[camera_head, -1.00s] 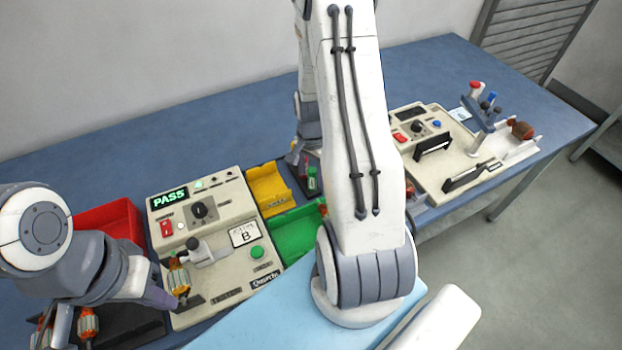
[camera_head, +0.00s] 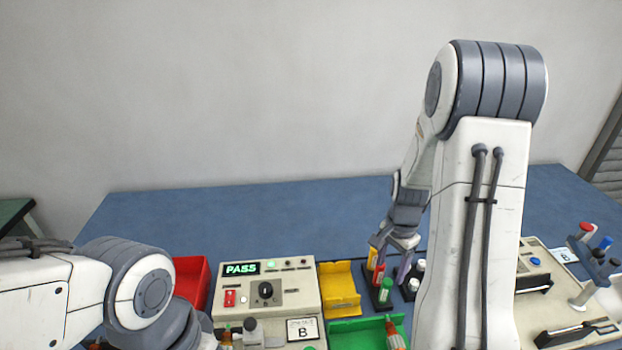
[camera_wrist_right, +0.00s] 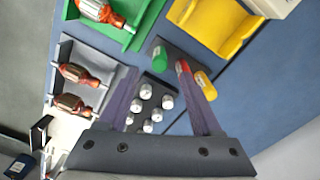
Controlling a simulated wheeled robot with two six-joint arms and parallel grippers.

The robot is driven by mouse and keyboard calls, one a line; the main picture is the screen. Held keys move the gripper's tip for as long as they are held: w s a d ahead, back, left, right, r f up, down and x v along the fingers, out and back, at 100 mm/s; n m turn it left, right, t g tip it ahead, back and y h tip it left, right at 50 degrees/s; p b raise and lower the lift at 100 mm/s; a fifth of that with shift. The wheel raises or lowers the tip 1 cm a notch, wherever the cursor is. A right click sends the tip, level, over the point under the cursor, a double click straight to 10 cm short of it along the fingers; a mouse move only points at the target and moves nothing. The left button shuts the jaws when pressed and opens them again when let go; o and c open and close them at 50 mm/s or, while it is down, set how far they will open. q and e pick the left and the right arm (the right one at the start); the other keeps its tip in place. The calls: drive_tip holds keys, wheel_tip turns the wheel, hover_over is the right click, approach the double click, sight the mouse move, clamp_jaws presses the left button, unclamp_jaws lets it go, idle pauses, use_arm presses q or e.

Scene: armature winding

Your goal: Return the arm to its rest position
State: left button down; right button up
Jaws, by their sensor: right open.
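My right arm rises on the right of the head view and bends down at a high elbow. Its gripper (camera_head: 391,258) is open over the small bottles at the back of the bench. In the right wrist view its two purple fingers (camera_wrist_right: 160,80) are apart, with nothing held. A green bottle (camera_wrist_right: 159,54), a red bottle (camera_wrist_right: 183,68) and a yellow bottle (camera_wrist_right: 204,84) show beyond and between them. A rack of white-capped pieces (camera_wrist_right: 150,108) also shows there. My left arm (camera_head: 140,290) enters at lower left; its gripper is out of frame.
The tester (camera_head: 285,290) reads PASS. A red bin (camera_head: 190,280), a yellow bin (camera_head: 340,290) and a green bin (camera_head: 360,330) flank it. A fixture with coloured knobs (camera_head: 590,255) stands at right. The blue bench (camera_head: 250,210) is clear behind.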

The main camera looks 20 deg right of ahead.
drive_tip(key=s+a+r+n, duration=0.1)
drive_tip(key=a+r+n, duration=0.35)
drive_tip(key=a, duration=0.55)
drive_tip(key=s+a+r+n, duration=0.1)
drive_tip(key=a+r+n, duration=0.2)
drive_tip(key=a+n, duration=0.45)
drive_tip(key=s+a+r+n, duration=0.2)
drive_tip(key=s+a+n, duration=0.3)
drive_tip(key=s+a, duration=0.1)
drive_tip(key=s+a+r+n+y, duration=0.1)
drive_tip(key=s+a+r+n, duration=0.2)
drive_tip(key=s+a+n, duration=0.2)
drive_tip(key=s+a, duration=0.2)
drive_tip(key=s, duration=0.1)
drive_tip(key=shift+s+n, duration=0.15)
drive_tip(key=shift+n, duration=0.25)
drive_tip(key=shift+a, duration=0.1)
drive_tip(key=shift+c, duration=0.3)
